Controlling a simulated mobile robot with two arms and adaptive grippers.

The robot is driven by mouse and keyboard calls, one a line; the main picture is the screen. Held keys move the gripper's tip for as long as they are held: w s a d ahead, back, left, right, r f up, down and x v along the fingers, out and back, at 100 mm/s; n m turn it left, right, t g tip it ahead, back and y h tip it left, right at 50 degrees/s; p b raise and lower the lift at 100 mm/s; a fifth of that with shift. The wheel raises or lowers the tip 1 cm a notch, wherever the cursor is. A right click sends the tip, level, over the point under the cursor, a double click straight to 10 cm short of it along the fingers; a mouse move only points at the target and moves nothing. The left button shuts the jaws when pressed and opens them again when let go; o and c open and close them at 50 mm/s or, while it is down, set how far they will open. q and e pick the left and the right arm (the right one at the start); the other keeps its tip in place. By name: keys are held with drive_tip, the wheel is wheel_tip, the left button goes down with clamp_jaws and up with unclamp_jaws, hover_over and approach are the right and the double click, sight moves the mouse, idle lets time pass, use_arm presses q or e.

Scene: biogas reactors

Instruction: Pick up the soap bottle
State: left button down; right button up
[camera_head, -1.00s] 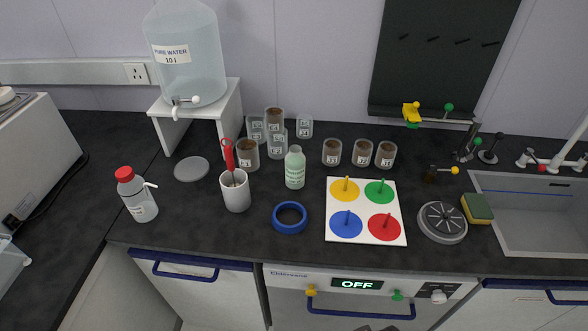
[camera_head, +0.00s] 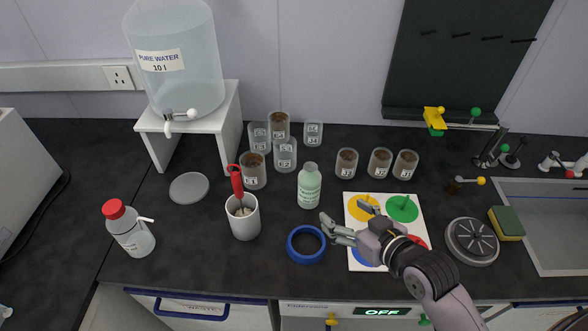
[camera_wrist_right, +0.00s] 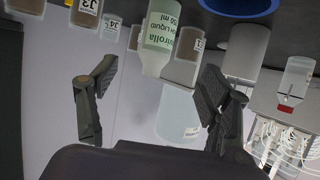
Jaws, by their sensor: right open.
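The soap bottle (camera_head: 309,187) is pale green, with a printed label, and stands upright on the dark worktop. My right gripper (camera_head: 343,211) is in front and to the right of it, over the edge of the coloured-disc board, with its fingers spread and empty. In the right wrist view, which is turned over, the soap bottle (camera_wrist_right: 160,38) shows between and beyond the two open fingers of the gripper (camera_wrist_right: 160,65), and they do not touch it. My left gripper is in neither view.
A blue ring (camera_head: 306,256) lies in front of the bottle. A white cup (camera_head: 243,222) with a red-handled tool stands to its left. Several glass beakers (camera_head: 254,177) stand behind. The board (camera_head: 355,214) lies to the right. A red-capped bottle (camera_head: 131,238) stands far left.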

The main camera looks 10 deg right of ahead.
sight(315, 191)
drive_tip(key=x, duration=0.2)
drive_tip(key=p+x, duration=0.1)
drive_tip(key=x, duration=0.1)
drive_tip(key=r+x, duration=0.1)
drive_tip(key=x, duration=0.2)
drive_tip(key=shift+w+f+p, duration=0.1)
drive_tip(key=shift+w+p, duration=0.2)
drive_tip(key=x, duration=0.4)
drive_tip(key=shift+w+a+f+p, duration=0.1)
drive_tip(key=shift+w+f+p, duration=0.05)
drive_tip(key=shift+w+p, duration=0.15)
drive_tip(key=x, duration=0.2)
drive_tip(key=p+x, duration=0.1)
drive_tip(key=x, duration=0.1)
drive_tip(key=shift+f, duration=0.35)
drive_tip(key=shift+w+a+f, duration=0.1)
drive_tip(key=shift+w+f, duration=0.1)
drive_tip(key=shift+w, duration=0.15)
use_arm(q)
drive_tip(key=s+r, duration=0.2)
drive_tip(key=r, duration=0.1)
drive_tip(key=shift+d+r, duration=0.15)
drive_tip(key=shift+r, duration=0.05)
use_arm(e)
drive_tip(key=shift+c, duration=0.3)
